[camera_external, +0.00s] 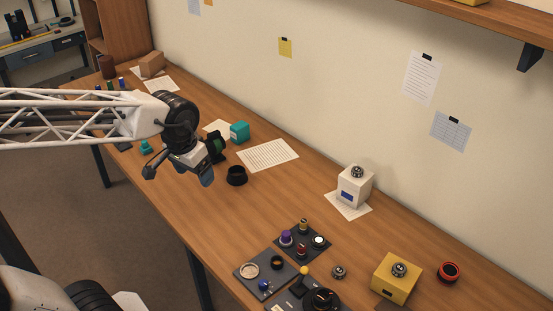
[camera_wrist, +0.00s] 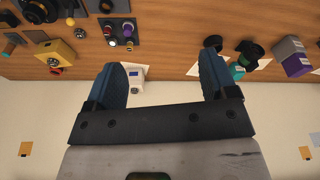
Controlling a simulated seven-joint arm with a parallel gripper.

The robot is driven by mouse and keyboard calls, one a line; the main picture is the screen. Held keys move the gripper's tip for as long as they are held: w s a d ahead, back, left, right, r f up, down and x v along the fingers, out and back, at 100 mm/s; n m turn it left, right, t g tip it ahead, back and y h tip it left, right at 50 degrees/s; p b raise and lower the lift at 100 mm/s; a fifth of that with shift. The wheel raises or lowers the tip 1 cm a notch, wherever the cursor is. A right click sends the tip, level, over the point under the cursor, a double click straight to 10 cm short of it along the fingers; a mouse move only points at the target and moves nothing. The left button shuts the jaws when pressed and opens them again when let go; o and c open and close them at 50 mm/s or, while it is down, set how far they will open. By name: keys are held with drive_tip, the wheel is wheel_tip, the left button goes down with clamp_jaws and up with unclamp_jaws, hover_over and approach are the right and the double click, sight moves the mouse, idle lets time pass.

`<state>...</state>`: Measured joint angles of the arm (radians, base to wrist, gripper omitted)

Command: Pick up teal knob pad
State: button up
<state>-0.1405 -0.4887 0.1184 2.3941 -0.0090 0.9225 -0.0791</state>
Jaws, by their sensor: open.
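A small teal piece (camera_external: 146,147) with a wider foot shows just below my arm at the left of the bench in the external view. It looks like the teal knob pad, but it is too small to be sure. A teal box (camera_external: 239,131) stands further right, near the wall; teal also shows beside the right finger in the wrist view (camera_wrist: 237,71). My gripper (camera_external: 178,177) is open and empty, in the air over the bench's front side, to the right of the small teal piece. Its two blue fingers are wide apart in the wrist view (camera_wrist: 161,65).
A black ring (camera_external: 237,176) and a dark lens part (camera_external: 216,146) are near my gripper. A white box (camera_external: 355,187), a yellow box (camera_external: 397,278) and dark trays (camera_external: 282,258) with small parts lie to the right. Bare wood lies between the ring and trays.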

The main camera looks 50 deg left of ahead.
drive_tip(key=w+a+f+n, duration=0.25)
drive_tip(key=w+a, duration=0.25)
drive_tip(key=a, duration=0.5)
drive_tip(key=w+a+f+n+g, duration=0.1)
drive_tip(key=w+a+f+n, duration=0.15)
drive_tip(key=w+a, duration=0.5)
drive_tip(key=w+a+f+n, duration=0.1)
drive_tip(key=w+a+n, duration=0.25)
drive_tip(key=a, duration=0.75)
drive_tip(key=n+g, duration=0.1)
drive_tip(key=n, duration=0.6)
hover_over(145, 146)
drive_tip(key=w+a, duration=0.1)
drive_tip(key=shift+m, duration=0.25)
wheel_tip(145, 146, down, 18)
drive_tip(key=shift+f, duration=0.2)
drive_tip(key=shift+s+a+f, duration=0.15)
drive_tip(key=shift+a, duration=0.15)
drive_tip(key=shift+f, duration=1.3)
